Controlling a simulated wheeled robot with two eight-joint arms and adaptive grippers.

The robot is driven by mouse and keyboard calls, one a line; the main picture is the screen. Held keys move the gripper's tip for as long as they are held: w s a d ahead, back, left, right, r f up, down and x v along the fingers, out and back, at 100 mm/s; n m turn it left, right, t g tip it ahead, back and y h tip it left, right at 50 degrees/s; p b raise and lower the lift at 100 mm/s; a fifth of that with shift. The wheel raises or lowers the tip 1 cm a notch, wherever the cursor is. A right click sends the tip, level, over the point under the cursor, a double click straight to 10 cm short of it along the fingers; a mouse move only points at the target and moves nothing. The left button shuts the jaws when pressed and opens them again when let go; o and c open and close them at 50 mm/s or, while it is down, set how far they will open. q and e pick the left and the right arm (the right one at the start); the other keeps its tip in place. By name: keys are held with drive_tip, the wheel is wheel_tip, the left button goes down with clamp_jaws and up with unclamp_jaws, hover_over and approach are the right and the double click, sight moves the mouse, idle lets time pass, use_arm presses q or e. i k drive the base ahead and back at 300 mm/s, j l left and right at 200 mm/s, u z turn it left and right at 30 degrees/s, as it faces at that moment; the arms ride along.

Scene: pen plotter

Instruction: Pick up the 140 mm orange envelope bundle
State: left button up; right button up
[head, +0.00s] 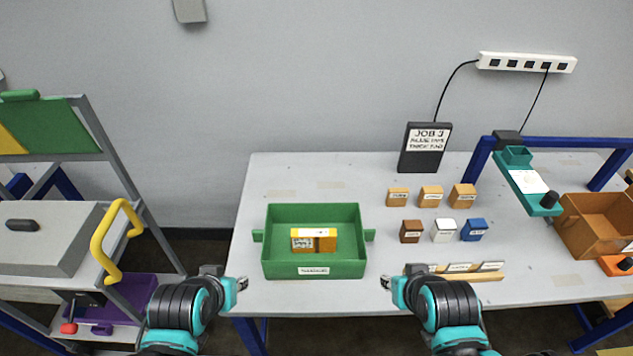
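An orange bundle (327,243) with a white band and a printed label on its front lies inside the green tray (287,270). It looks like the envelope bundle, but its 140 mm size cannot be read. My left gripper (241,284) is in front of the table's front left edge, left of the tray and apart from it. My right gripper (386,283) is near the table's front edge, just right of the tray and apart from it. Neither gripper touches the bundle. Their fingers are too small to show whether they are open or shut.
Small tan (431,197), brown (411,231), white (443,230) and blue (474,229) blocks stand right of the tray. A labelled wooden strip (470,277) lies in front.

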sight(316, 240)
drive_tip(key=i+l+u, duration=0.6)
drive_tip(key=l, duration=0.2)
